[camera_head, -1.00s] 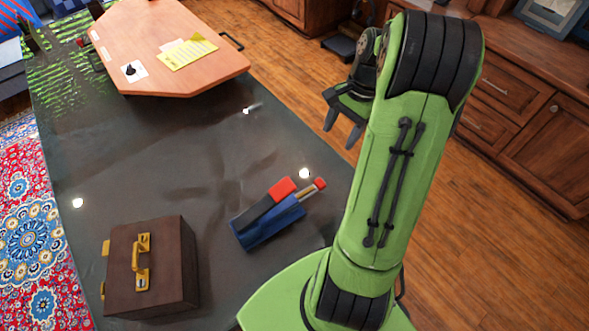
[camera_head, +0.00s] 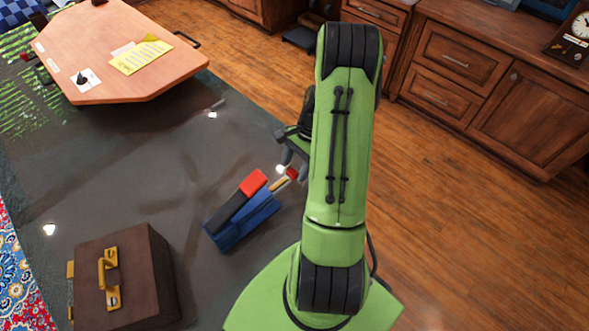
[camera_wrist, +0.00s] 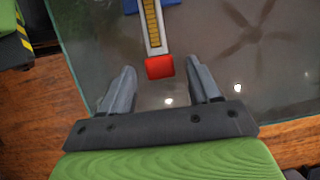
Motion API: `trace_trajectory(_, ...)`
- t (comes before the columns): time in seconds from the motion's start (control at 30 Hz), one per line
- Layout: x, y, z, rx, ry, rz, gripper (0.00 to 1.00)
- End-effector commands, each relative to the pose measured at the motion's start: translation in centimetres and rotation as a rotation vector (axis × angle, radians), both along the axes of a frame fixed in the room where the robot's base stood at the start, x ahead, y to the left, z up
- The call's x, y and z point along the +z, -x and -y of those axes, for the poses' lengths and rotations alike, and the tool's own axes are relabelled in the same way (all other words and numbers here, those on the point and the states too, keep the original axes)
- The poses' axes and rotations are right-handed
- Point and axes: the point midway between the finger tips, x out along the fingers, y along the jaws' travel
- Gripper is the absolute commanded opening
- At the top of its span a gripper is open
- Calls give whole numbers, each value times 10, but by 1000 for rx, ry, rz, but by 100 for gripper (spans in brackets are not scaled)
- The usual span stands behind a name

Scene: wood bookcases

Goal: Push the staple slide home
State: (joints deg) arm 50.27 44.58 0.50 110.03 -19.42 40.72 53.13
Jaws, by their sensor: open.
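A blue stapler (camera_head: 243,215) with a black top and a red front piece lies on the dark glass table. Its staple slide (camera_head: 281,183) sticks out to the upper right and ends in a red tip (camera_head: 292,174). In the wrist view the slide (camera_wrist: 153,30) shows its row of brass staples, and its red tip (camera_wrist: 159,67) lies just beyond and between my fingertips. My gripper (camera_head: 291,155) is open and empty, close to the red tip; my forearm partly hides it. In the wrist view my gripper's two fingers (camera_wrist: 160,80) stand apart, with no visible contact with the tip.
A brown case (camera_head: 140,275) with a yellow handle stands at the table's near left. A wooden board (camera_head: 130,70) with yellow paper is at the far left. The dark table (camera_head: 150,190) is clear between them. Wooden cabinets (camera_head: 470,70) stand beyond the floor.

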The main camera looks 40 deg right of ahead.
Motion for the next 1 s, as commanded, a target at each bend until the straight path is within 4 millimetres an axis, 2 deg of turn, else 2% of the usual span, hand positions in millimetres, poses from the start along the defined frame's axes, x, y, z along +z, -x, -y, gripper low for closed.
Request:
trace_trajectory(0.1,-9,0,-4,0,0,-1,62)
trace_trajectory(0.33,-9,0,-4,1,0,0,62)
trace_trajectory(0.73,-8,0,-4,1,0,0,2)
trace_trajectory(0.9,-8,0,-4,1,0,0,0)
trace_trajectory(1.0,-8,-1,-13,4,-2,-1,0)
